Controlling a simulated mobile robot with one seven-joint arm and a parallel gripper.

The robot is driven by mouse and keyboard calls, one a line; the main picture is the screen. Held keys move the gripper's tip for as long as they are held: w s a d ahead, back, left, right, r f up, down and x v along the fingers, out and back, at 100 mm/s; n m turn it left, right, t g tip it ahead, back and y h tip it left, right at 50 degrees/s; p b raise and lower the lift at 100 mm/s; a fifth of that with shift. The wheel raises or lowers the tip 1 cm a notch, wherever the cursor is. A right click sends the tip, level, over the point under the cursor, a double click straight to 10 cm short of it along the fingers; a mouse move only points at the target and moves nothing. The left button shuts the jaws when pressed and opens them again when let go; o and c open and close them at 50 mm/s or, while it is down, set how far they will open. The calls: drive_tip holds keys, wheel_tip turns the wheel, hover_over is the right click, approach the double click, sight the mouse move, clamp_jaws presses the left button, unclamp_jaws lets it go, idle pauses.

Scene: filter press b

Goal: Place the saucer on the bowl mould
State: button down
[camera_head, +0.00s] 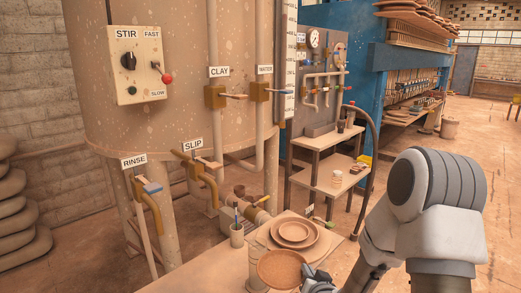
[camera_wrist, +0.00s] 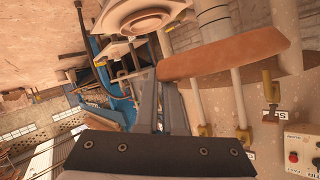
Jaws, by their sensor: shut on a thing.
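The saucer, a round reddish-brown disc (camera_head: 282,268), is at the bottom of the head view, above the near end of the table. My gripper (camera_head: 312,277) is shut on its right rim. In the wrist view the saucer (camera_wrist: 228,57) shows nearly edge-on, at the tips of my gripper (camera_wrist: 163,84). I cannot make out the bowl mould for certain. A pale ringed round object (camera_wrist: 142,20) shows at the top of the wrist view, apart from the saucer. Part of the table under the saucer is hidden.
Stacked round brown dishes (camera_head: 295,233) lie on the table just behind the saucer. The large tank (camera_head: 180,90) with valves rises behind. A shelf stand (camera_head: 325,180) is at the right.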

wheel_tip(320, 180, up, 16)
drive_tip(key=s+m+h+p, duration=0.1)
drive_tip(key=p, duration=1.5)
drive_tip(key=shift+s+d, duration=0.2)
drive_tip(key=shift+d, duration=0.2)
